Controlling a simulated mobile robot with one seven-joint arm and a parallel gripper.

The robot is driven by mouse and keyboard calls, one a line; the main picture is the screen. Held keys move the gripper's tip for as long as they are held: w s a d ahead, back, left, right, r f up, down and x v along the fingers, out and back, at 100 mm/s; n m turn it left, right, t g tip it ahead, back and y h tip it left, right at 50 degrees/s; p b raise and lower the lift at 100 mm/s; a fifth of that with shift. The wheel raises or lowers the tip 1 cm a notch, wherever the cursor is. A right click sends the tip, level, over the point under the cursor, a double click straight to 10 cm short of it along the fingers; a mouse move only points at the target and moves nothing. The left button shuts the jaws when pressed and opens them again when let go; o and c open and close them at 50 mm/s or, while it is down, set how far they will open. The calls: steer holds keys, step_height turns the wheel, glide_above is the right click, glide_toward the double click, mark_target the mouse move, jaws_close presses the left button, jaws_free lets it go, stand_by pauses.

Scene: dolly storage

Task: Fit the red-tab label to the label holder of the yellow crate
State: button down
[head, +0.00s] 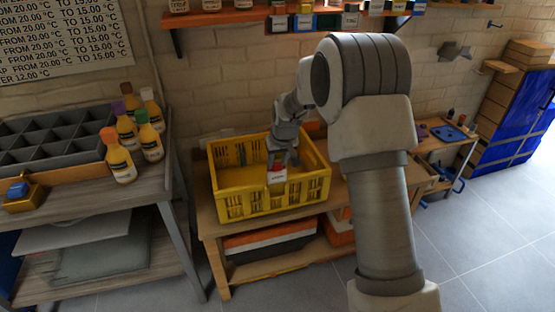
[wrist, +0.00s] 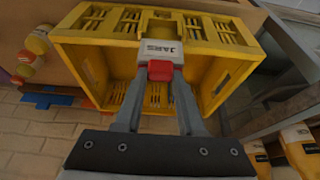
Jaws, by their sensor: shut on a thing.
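The yellow crate (head: 250,200) stands on a wooden table in the head view. Its slotted wall also shows in the wrist view (wrist: 115,27). My gripper (head: 277,160) reaches down over the crate's near wall. In the wrist view my gripper (wrist: 161,72) is shut on the red tab of the label (wrist: 161,50), a white plate with dark lettering that appears to read "JARS". In the head view the label (head: 277,177) lies against or just in front of the near wall.
Several capped yellow bottles (head: 132,139) and a grey compartment tray (head: 50,135) stand on the left bench. A shelf (head: 240,17) runs above the crate. Orange boxes (head: 270,238) lie under the table. Blue-covered shelving (head: 515,115) is at the right; floor is open before it.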

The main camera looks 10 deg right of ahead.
mark_target(277, 176)
steer(key=shift+f, duration=0.2)
stand_by(0.4)
steer(key=shift+f+b, duration=0.95)
steer(key=shift+f, duration=0.4)
steer(key=shift+f, duration=0.15)
steer(key=shift+f+b, duration=0.9)
steer(key=shift+f, duration=0.3)
steer(key=shift+c, duration=2.2)
jaws_free()
